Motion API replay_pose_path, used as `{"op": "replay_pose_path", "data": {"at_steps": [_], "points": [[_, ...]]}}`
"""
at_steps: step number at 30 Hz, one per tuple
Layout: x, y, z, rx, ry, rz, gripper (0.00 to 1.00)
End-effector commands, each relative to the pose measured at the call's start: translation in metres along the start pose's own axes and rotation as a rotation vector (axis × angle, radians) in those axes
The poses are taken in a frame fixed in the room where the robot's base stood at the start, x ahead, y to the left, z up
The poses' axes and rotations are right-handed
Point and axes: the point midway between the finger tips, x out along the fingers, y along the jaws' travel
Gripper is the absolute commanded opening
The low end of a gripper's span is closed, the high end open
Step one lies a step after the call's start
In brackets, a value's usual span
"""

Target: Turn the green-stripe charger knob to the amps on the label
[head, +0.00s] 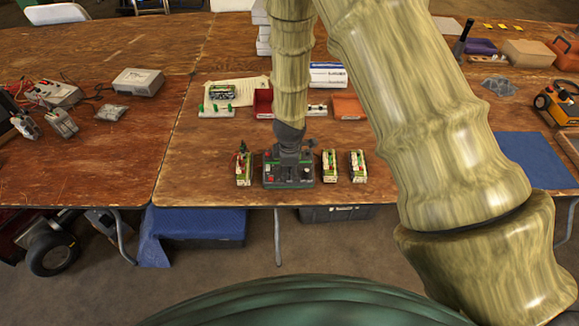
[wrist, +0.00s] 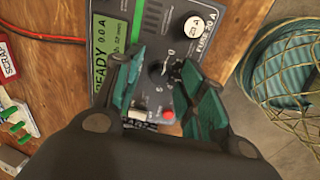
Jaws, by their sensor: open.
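The charger (head: 273,180) stands at the table's front edge, dark with green on its casing. In the wrist view its panel (wrist: 175,15) has a green display (wrist: 103,45) reading READY 0.0 A. The dark round knob (wrist: 157,72) sits on the panel, partly hidden by my gripper. My gripper (wrist: 160,68) is open, with teal fingers on either side of the knob; I cannot tell whether they touch it. In the head view my gripper (head: 289,150) is directly above the charger and hides much of it. I cannot read an amps label for the setting.
Battery-like packs stand left (head: 243,168) and right (head: 329,166) of the charger, with another pack (head: 357,165) farther right. A red bin (head: 263,103) and an orange bin (head: 348,106) lie behind. A red button (wrist: 168,115) is near my fingers.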

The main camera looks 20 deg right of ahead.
Motion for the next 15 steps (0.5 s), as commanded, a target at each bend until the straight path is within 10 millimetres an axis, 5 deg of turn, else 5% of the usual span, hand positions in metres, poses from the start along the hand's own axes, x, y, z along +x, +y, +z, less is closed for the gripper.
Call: {"op": "replay_pose_path", "data": {"at_steps": [3,9,15], "points": [[-0.0001,0.0001,-0.0001,0.000,0.000,0.000,0.37],[-0.0002,0.0001,-0.0001,0.000,0.000,0.000,0.00],[-0.0003,0.0002,-0.0001,0.002,0.000,0.000,0.00]]}}
